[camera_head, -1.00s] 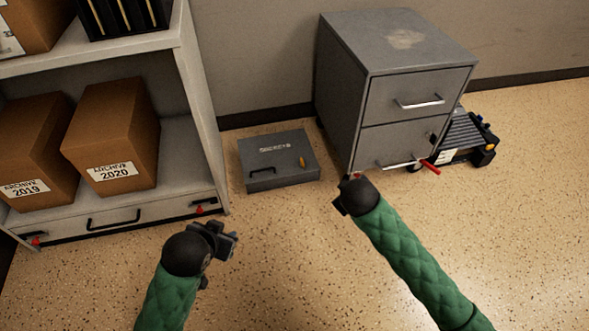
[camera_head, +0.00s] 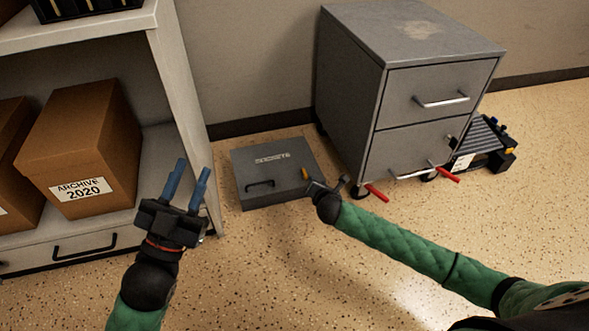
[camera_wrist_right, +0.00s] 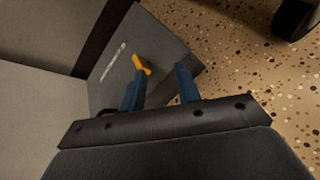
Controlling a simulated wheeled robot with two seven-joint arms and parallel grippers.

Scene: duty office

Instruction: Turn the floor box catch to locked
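The floor box (camera_head: 246,190) is a low grey metal case on the floor, with a black handle and pale lettering. Its yellow-orange catch (camera_head: 305,173) is at the right side of the box. In the right wrist view, the catch (camera_wrist_right: 141,64) shows just beyond the fingers. My right gripper (camera_wrist_right: 159,84) is open, with its blue fingers apart over the box and nothing visible between them. In the head view its hand is beside the box's front right corner, close to the catch. Contact cannot be told. My left gripper (camera_head: 192,170) is open and empty, left of the box in front of the shelf.
A shelf unit (camera_head: 185,105) with an archive carton (camera_head: 85,135) stands at the left. A grey two-drawer cabinet (camera_head: 420,125) with red levers (camera_head: 376,192) stands right of the box. Open speckled floor lies in front.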

